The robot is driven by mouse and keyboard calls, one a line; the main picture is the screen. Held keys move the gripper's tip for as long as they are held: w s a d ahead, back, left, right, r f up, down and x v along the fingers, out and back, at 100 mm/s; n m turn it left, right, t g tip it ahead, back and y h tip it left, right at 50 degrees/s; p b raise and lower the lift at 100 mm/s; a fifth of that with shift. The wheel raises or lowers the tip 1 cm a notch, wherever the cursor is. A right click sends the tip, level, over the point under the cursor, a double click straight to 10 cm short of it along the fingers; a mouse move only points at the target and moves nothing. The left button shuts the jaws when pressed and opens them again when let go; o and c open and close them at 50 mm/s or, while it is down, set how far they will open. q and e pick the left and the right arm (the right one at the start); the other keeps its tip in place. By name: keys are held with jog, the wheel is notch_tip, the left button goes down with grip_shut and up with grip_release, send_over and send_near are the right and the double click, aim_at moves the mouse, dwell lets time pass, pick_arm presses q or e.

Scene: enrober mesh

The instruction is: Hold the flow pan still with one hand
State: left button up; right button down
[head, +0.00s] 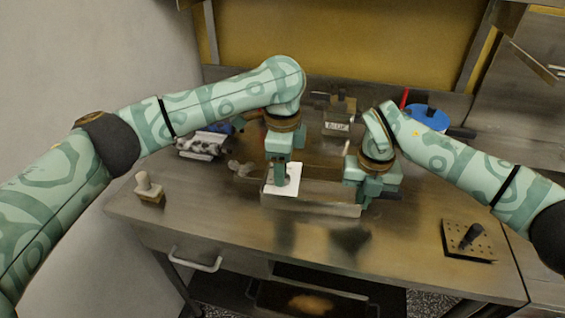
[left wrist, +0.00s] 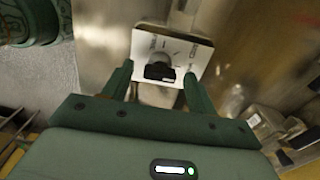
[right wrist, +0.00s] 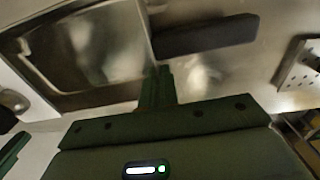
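The flow pan (head: 318,207) is a long, low metal tray on the steel bench. Its interior also shows in the right wrist view (right wrist: 90,55). My right gripper (head: 368,200) is at the pan's right end. In the right wrist view its fingers (right wrist: 157,88) are close together on the pan's wall edge. My left gripper (head: 284,182) points down over a white plate (head: 272,187) at the pan's left part. In the left wrist view its fingers (left wrist: 158,88) stand apart, either side of a black knob (left wrist: 159,72) on the plate; contact is unclear.
A block with a pale knob (head: 149,188) stands at the bench's left. A perforated plate with a black handle (head: 468,240) lies at the right. Metal equipment (head: 203,144) and a blue round lid (head: 427,117) stand behind. The front of the bench is clear.

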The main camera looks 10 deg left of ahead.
pick_arm(q)
notch_tip(320, 180, up, 12)
dwell(0.5)
pick_arm(e)
jog(key=c, duration=1.6)
grip_release()
jog(key=shift+r, duration=0.15)
